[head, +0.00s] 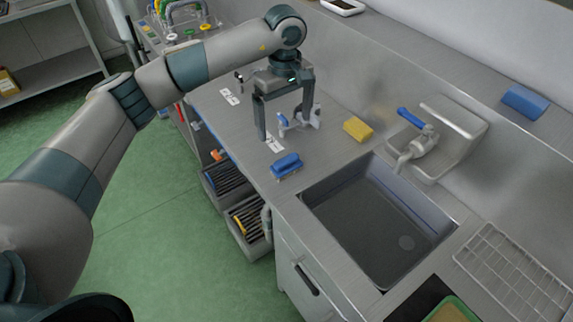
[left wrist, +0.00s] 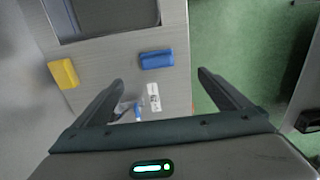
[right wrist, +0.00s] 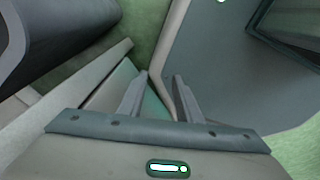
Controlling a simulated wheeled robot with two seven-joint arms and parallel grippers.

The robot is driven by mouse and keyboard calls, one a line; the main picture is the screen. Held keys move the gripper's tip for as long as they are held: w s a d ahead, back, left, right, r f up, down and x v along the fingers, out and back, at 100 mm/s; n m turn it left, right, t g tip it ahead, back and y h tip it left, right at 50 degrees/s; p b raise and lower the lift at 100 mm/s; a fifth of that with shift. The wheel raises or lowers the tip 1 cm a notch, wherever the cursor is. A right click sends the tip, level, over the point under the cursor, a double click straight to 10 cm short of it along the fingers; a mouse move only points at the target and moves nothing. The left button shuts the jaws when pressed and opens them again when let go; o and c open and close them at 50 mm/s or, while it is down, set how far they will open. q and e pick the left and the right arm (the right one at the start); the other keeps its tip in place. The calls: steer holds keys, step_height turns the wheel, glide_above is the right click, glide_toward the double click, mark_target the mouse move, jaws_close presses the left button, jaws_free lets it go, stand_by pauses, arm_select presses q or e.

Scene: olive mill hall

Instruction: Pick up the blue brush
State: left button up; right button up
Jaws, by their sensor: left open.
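The blue brush (head: 287,165) lies on the steel counter, left of the sink. It also shows in the left wrist view (left wrist: 157,60), ahead of the jaws. My left gripper (head: 285,127) is open above the counter, behind the brush and apart from it. Its two fingers are spread in the left wrist view (left wrist: 160,78). A blue-and-white item (head: 298,120) shows between and behind the fingers; I cannot tell what it is. My right gripper (right wrist: 162,77) is partly open and empty, away from the counter.
A yellow sponge (head: 358,129) lies right of the brush. The sink (head: 370,220) is open in front, with a blue-handled tap (head: 415,140) behind it. White labels (head: 274,144) lie near the counter's left edge. A wire rack (head: 515,275) is at right.

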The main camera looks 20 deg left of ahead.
mark_target(286, 159)
arm_select(q)
step_height(286, 159, down, 12)
steer(key=b, duration=0.2)
steer(key=shift+d+b, duration=0.1)
steer(key=shift+b, duration=0.25)
steer(key=shift+w+f, duration=0.1)
steer(key=shift+f, duration=0.05)
steer(key=shift+w+f+b, duration=0.25)
steer(key=shift+f+b, duration=0.1)
steer(key=shift+f, duration=1)
steer(key=shift+w+f+b, duration=0.25)
steer(key=shift+f+b, duration=0.05)
steer(key=shift+f, duration=1)
steer(key=shift+c, duration=0.7)
steer(key=c, duration=1)
steer(key=shift+r, duration=0.1)
steer(key=shift+c, duration=0.2)
